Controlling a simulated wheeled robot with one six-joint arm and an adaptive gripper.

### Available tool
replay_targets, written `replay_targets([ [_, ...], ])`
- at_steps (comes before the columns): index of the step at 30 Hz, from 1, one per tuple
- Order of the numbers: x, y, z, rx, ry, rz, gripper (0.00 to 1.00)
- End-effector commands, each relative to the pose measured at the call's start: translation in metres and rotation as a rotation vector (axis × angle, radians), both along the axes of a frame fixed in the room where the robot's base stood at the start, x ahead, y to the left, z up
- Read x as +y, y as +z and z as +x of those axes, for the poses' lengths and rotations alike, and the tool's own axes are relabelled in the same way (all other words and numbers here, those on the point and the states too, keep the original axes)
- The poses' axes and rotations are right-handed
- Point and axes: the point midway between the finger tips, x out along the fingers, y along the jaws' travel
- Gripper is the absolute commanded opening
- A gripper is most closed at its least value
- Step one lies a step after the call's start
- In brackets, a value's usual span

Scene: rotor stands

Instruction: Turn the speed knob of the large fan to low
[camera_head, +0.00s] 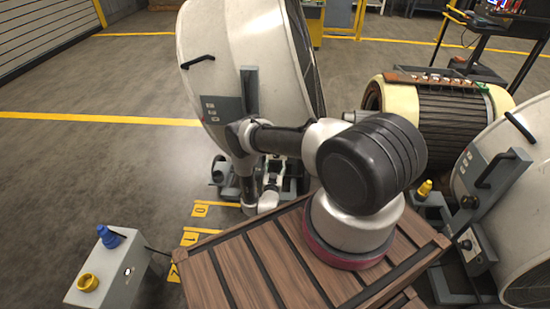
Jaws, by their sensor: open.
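A large pale drum fan (225,65) stands behind the wooden platform, with a grey panel on its side. A second pale drum fan (510,205) is at the right edge, with a grey box and a dark round knob (465,243) low on its side. I cannot tell for sure which one is the large fan. No speed knob shows clearly on the middle fan; my arm covers part of its lower side. My gripper (271,183) is low in front of the middle fan's stand, small and partly hidden by my arm. It is open, and nothing shows in it.
A slatted wooden platform (235,270) lies in front. A grey box (125,275) with a blue and a yellow knob stands at lower left, near yellow floor tags. A cream-rimmed slatted drum (430,110) is behind right. The floor at left is clear.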

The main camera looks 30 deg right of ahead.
Motion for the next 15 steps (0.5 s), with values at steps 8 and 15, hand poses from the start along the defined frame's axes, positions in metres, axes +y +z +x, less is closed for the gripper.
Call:
replay_targets([
  [8, -0.026, 0.0, 0.038, -0.001, -0.001, 0.001, 0.54],
  [15, -0.034, 0.0, 0.051, 0.002, 0.001, 0.001, 0.54],
])
